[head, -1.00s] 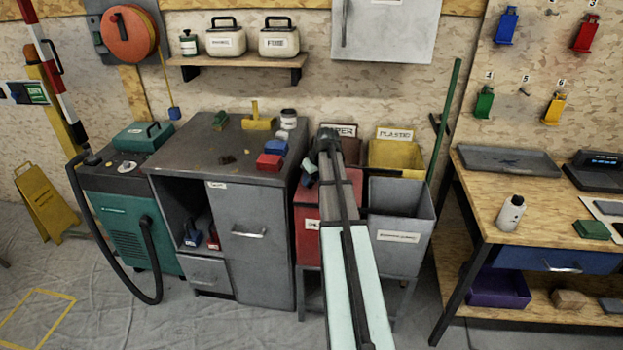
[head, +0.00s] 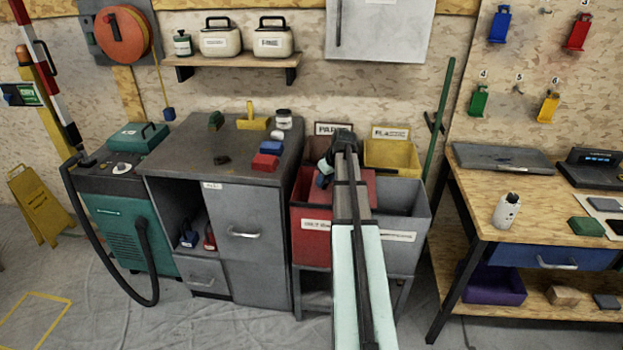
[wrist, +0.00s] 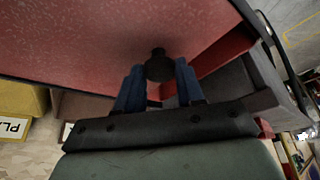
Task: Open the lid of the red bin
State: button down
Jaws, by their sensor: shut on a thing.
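The red bin (head: 311,244) stands in the front left of a cluster of bins, partly behind my arm in the head view. Its red lid (head: 366,188) shows beside my arm, tilted up from the rim, with the dark bin opening to its left. In the wrist view the red lid (wrist: 110,45) fills the upper left, with a gap between it and the red bin wall (wrist: 222,52). My gripper (wrist: 160,72) has its blue fingers shut on the lid's black knob (wrist: 159,64). In the head view my gripper (head: 324,176) is mostly hidden by my wrist.
A grey bin (head: 402,242) stands right of the red one, and a yellow bin (head: 392,156) behind. A grey cabinet (head: 262,250) with loose items on top stands close on the left. A workbench (head: 535,210) and a green pole (head: 438,120) are on the right.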

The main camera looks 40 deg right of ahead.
jog(key=s+d, duration=0.7)
jog(key=shift+s+d, duration=0.1)
jog(key=shift+d, duration=0.05)
jog(key=c, duration=0.7)
grip_release()
jog(key=v, duration=1.4)
jog(key=shift+f, duration=0.1)
jog(key=shift+f, duration=0.1)
